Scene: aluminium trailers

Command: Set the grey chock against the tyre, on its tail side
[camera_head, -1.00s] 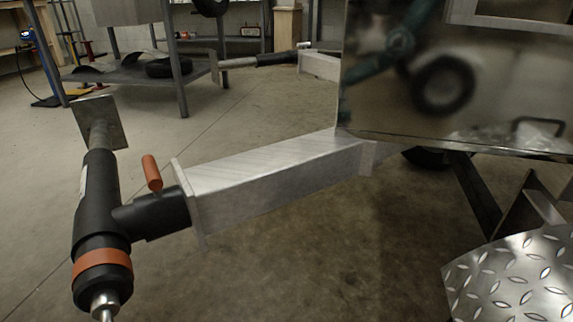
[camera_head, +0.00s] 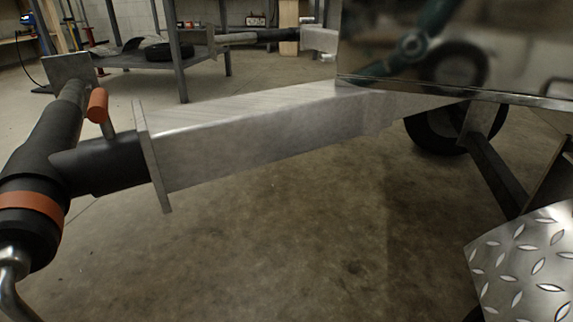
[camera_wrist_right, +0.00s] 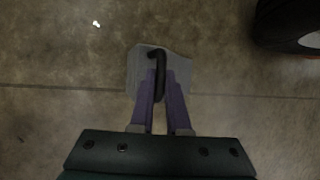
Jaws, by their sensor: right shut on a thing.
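The grey chock (camera_wrist_right: 140,70) shows in the right wrist view, with a black handle (camera_wrist_right: 158,66) on it. My right gripper (camera_wrist_right: 161,86) has purple fingers and is shut on the chock at its handle. A dark tyre (camera_wrist_right: 279,24) with a pale rim is at the upper right of that view, apart from the chock. In the head view a tyre (camera_head: 429,134) stands on the floor beneath the trailer body, partly hidden by the frame. My left gripper is not in view.
The trailer's aluminium drawbar (camera_head: 250,135) runs to a black and orange coupling (camera_head: 35,205) at the left. A diamond-plate mudguard (camera_head: 525,260) is at the lower right. A metal rack (camera_head: 145,60) stands behind. The concrete floor below the drawbar is clear.

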